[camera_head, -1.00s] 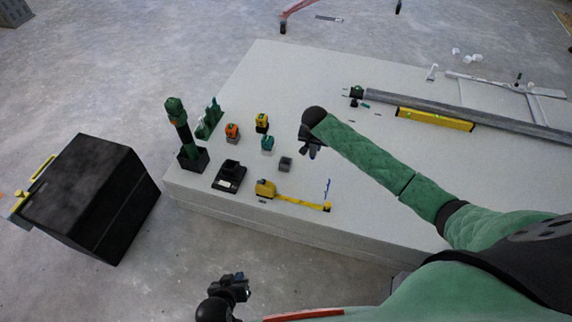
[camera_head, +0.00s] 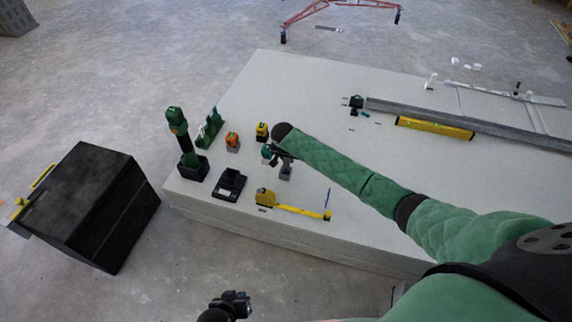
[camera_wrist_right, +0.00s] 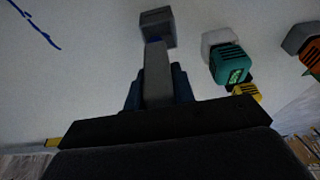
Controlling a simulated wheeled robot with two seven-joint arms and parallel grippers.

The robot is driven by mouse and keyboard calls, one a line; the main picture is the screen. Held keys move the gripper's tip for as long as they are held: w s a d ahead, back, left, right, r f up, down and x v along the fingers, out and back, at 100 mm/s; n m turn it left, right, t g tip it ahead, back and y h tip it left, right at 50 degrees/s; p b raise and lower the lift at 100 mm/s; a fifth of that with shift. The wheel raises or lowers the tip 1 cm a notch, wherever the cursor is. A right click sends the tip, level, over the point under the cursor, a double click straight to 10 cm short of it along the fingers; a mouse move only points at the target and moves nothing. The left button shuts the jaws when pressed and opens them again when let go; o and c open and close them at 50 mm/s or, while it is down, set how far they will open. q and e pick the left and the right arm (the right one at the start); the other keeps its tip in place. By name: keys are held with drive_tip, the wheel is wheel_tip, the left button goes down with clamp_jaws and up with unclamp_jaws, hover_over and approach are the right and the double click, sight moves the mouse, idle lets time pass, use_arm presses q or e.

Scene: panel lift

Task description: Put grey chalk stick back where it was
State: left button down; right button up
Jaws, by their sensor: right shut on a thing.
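My right gripper (camera_head: 280,156) is over the white slab. In the right wrist view it is shut on the grey chalk stick (camera_wrist_right: 157,76), which points away from the fingers. A small grey block-like holder (camera_wrist_right: 158,26) stands just beyond the stick's far end, where a bit of blue shows. The stick's end overlaps the holder in the picture; I cannot tell whether it is inside. In the head view the grey holder (camera_head: 285,174) is right below the gripper. My left gripper (camera_head: 236,303) is low in the head view, off the slab; its jaws are unclear.
A teal tool (camera_wrist_right: 229,64) in a pale holder stands beside the grey one, with yellow (camera_head: 262,130) and orange (camera_head: 232,141) tools nearby. A black tray (camera_head: 230,184), a yellow tape measure (camera_head: 266,197) and a blue line (camera_head: 328,197) lie nearer. The slab's middle (camera_head: 310,85) is clear.

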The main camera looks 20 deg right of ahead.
sight(286, 163)
drive_tip(key=shift+w+a+f, duration=0.2)
drive_tip(key=shift+a+f, duration=0.05)
drive_tip(key=shift+f, duration=0.05)
use_arm(q)
drive_tip(key=shift+f, duration=0.1)
use_arm(e)
drive_tip(key=shift+f, duration=1.85)
drive_tip(key=o, duration=0.9)
drive_tip(key=shift+f, duration=0.1)
use_arm(q)
wheel_tip(286, 163, up, 2)
drive_tip(key=shift+a+r+p, duration=0.1)
drive_tip(key=shift+r+p, duration=0.15)
drive_tip(key=shift+p, duration=0.05)
use_arm(e)
drive_tip(key=v, duration=1.2)
use_arm(q)
drive_tip(key=shift+f, duration=0.15)
